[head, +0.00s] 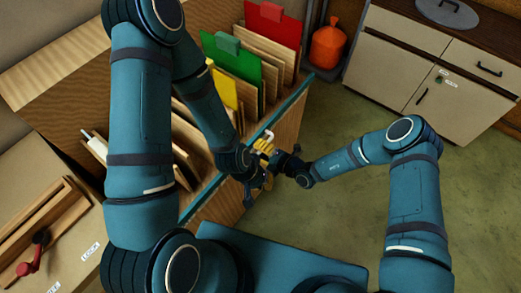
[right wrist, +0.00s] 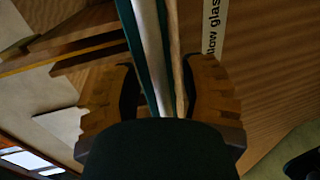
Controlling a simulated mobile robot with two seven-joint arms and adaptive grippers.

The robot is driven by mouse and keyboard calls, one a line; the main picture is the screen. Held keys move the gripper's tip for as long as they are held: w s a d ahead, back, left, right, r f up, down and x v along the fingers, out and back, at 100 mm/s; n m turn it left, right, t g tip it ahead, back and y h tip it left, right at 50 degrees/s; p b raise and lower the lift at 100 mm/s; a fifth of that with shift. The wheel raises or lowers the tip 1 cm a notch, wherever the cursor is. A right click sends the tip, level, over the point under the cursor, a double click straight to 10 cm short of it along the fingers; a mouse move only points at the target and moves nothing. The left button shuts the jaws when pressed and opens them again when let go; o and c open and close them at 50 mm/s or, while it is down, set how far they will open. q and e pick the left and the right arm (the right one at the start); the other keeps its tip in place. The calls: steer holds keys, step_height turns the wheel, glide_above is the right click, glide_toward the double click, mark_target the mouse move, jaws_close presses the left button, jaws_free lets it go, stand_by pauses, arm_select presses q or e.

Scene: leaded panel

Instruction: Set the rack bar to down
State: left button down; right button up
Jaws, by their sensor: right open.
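The glass rack (head: 290,125) stands at centre with a long teal bar (head: 298,93) along its front top edge. I cannot tell whether the bar is up or down. In the right wrist view, a teal strip (right wrist: 153,75) and a pale strip (right wrist: 148,30) run between the brown fingers of my right gripper (right wrist: 160,95). In the head view my right gripper (head: 266,148) is at the bar's middle, open, with no clear grip. My left gripper (head: 260,181) is just below it, close by; its fingers are small and partly hidden by the arms.
Red (head: 273,25), green (head: 231,58) and yellow (head: 225,88) sheets stand in the rack among wooden dividers. An orange container (head: 327,46) stands behind. A cabinet (head: 395,55) is at upper right. A box with a red lever (head: 33,254) is at lower left. The floor at right is clear.

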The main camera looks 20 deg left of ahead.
jaws_close()
step_height(320, 180, down, 12)
steer(key=b, duration=0.8)
steer(key=shift+r, duration=0.25)
steer(key=shift+d, duration=0.1)
jaws_free()
steer(key=v, duration=1.2)
